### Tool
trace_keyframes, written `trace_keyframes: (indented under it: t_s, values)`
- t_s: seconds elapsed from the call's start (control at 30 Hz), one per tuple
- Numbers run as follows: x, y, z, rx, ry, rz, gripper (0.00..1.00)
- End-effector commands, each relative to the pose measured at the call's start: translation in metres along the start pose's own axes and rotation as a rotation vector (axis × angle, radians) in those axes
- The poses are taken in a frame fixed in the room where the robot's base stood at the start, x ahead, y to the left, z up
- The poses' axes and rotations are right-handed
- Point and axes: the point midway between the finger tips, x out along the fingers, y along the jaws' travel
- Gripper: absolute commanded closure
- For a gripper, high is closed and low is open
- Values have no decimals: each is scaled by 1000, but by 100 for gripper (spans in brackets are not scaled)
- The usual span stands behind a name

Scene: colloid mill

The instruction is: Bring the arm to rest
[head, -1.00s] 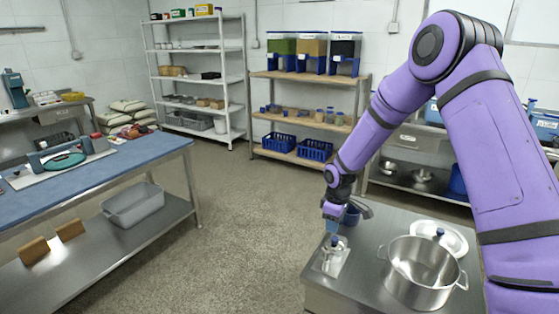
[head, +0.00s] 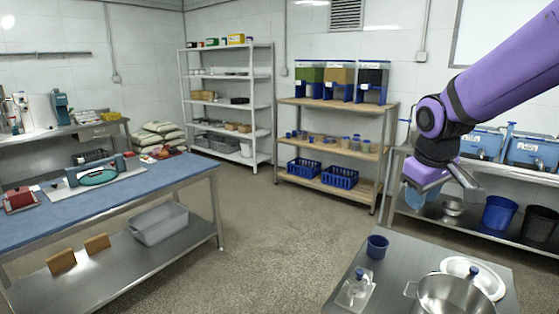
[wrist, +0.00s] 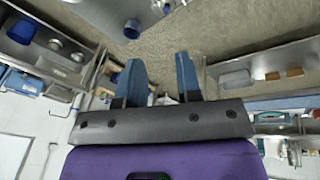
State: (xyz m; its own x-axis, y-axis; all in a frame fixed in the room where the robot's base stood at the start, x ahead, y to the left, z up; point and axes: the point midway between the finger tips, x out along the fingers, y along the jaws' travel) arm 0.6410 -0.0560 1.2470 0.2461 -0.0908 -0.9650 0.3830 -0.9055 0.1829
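My purple arm reaches in from the upper right of the head view, raised in front of the back shelving. My gripper (head: 424,192) hangs in the air above and beyond the steel table, clear of everything on it. In the wrist view its two blue fingers (wrist: 160,78) stand apart with a gap between them. I see nothing held between them. The steel table (head: 400,268) carries a blue cup (head: 377,246), a small blue-topped item on a tray (head: 357,288), a steel pot (head: 452,296) and a white plate (head: 488,270).
A blue-topped workbench (head: 130,184) stands at the left. A wooden shelf with dispensers (head: 338,112) and a white rack (head: 226,88) line the back. A steel counter (head: 480,226) with blue and black bins is at the right. The middle floor is clear.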

Motion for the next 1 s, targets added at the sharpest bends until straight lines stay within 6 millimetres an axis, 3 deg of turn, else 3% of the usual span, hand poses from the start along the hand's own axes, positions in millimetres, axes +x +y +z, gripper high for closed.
trace_keyframes:
  t_s: [0.2, 0.5, 0.8, 1.0]
  values:
    - [-50, -10, 46, 122, 60, 13, 68]
    - [-96, -30, 114, 287, 145, 0, 68]
    - [-116, -52, 169, 412, 215, -35, 68]
    - [-117, -57, 180, 439, 228, -46, 68]
